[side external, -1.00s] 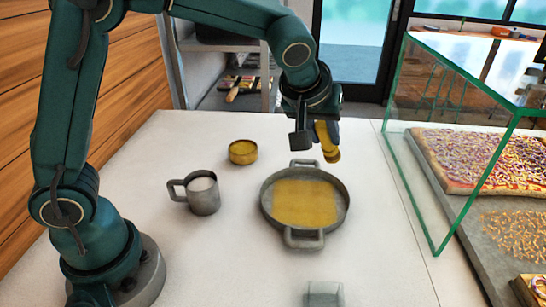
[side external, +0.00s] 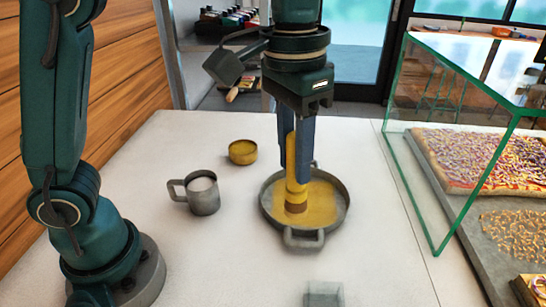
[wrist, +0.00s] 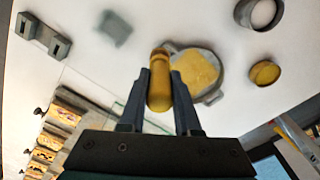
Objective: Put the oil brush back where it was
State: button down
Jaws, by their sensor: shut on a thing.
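The oil brush (side external: 296,186) has a yellow handle and a brown lower end. My gripper (side external: 296,165) is shut on it and holds it upright, pointing down. In the side view its lower end appears over the yellow oil in the grey two-handled pan (side external: 268,216); I cannot tell whether it touches. The wrist view shows the brush (wrist: 159,88) between my fingers, with the pan (wrist: 213,97) behind it to the right. A grey rest with two raised ends (wrist: 43,36) lies at the upper left of the wrist view.
A yellow bowl (side external: 242,152) and a grey mug with white contents (side external: 204,195) stand left of the pan. A blurred grey block (side external: 323,294) is at the front. A glass case (side external: 425,190) with pizzas stands right. Counter between is clear.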

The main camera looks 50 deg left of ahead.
jog(key=shift+d+f+g, duration=0.1)
jog(key=shift+d+g, duration=0.1)
jog(key=shift+g, duration=0.1)
jog(key=s+d+f, duration=0.3)
jog(key=d+f, duration=0.7)
jog(key=f, duration=0.1)
jog(key=shift+s+d, duration=0.25)
jog(key=shift+d, duration=0.1)
jog(key=c, duration=0.6)
grip_release()
